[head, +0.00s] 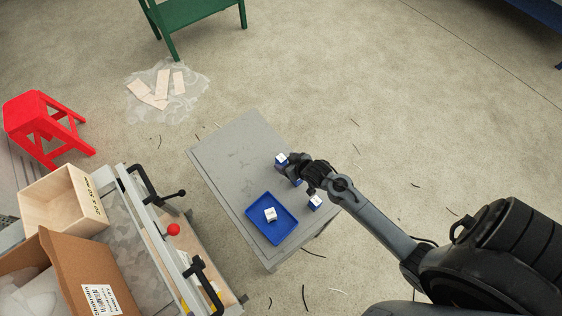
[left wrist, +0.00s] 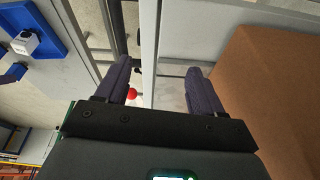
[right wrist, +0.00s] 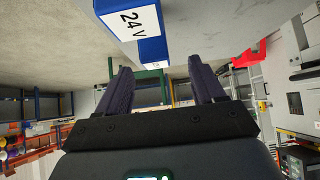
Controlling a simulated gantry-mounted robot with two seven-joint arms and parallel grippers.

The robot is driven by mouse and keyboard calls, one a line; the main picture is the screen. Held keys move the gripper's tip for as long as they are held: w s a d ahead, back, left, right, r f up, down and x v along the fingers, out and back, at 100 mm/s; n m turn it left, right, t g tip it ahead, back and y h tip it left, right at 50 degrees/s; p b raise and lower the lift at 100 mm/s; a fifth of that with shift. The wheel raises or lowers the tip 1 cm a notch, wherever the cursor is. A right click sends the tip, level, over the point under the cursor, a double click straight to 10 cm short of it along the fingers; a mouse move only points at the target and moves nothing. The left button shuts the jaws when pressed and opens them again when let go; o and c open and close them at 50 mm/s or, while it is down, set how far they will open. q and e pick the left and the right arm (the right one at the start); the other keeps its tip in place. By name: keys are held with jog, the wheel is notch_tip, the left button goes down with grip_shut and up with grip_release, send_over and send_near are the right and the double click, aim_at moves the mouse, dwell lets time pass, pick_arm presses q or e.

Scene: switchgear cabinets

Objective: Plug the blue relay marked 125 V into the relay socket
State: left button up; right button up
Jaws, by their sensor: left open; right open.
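My right gripper (head: 308,176) is open over the grey table (head: 232,152). In the right wrist view its fingers (right wrist: 162,78) have nothing between them. A blue relay labelled 24 V (right wrist: 140,20) is large and close above the fingers there. A second blue block (right wrist: 152,50) stands behind it, its label too small to read. In the head view, blue-and-white relays (head: 281,159) (head: 315,203) lie either side of the gripper. No 125 V marking is readable. A white block (head: 270,214) sits in the blue tray (head: 257,229). My left gripper (left wrist: 160,82) is open and empty. I cannot make out the relay socket.
A frame with black handles and a red knob (head: 173,229) stands left of the table. A wooden box (head: 65,198) and a cardboard box (head: 75,272) are beside it. A red stool (head: 38,112) is farther left. The table's far left part is clear.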

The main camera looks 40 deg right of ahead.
aim_at(283, 160)
jog(key=shift+d+b+x, duration=0.2)
jog(key=shift+b+x, duration=0.65)
jog(key=shift+x, duration=2)
jog(key=c, duration=1.1)
